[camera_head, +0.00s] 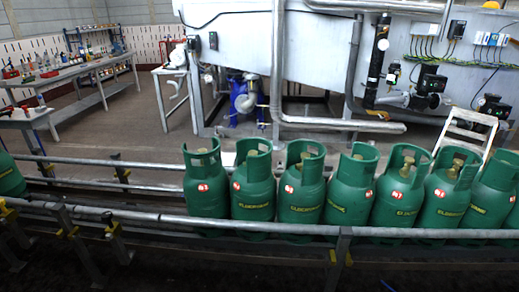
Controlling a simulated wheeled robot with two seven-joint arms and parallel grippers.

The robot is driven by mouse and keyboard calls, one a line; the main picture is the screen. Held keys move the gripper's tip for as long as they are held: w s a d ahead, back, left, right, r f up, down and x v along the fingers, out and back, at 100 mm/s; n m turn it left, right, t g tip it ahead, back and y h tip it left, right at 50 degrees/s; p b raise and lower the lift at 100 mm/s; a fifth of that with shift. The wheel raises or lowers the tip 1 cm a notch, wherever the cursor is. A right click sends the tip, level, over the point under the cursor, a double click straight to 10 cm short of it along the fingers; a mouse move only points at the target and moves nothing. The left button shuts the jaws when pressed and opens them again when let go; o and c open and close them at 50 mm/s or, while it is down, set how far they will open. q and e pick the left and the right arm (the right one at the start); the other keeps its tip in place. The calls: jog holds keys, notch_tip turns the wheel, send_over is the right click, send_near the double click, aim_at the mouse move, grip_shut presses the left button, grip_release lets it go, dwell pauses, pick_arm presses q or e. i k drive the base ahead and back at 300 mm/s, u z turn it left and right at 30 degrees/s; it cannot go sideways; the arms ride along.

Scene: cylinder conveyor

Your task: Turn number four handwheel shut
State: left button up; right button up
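A row of green gas cylinders stands upright on the conveyor, running from the middle to the right edge. The leftmost cylinder (206,185) is followed by another (253,190), a third (302,190) and then one with its collar turned towards me (350,192); more stand to the right. Brass-coloured valve tops show inside some collars, such as on the second cylinder (252,158) and further right (407,166). The handwheels are too small to tell open from shut, and I cannot read which is number four. Neither gripper is in view.
A metal conveyor rail (150,215) runs across in front of the cylinders. Another green cylinder (8,177) is cut off at the left edge, with an empty stretch of conveyor between. Behind stand grey machinery (240,45), a metal chair-like frame (465,122) and workbenches (85,68).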

aim_at(254, 186)
jog(key=u, duration=0.25)
jog(key=i, duration=1)
jog(key=u, duration=0.25)
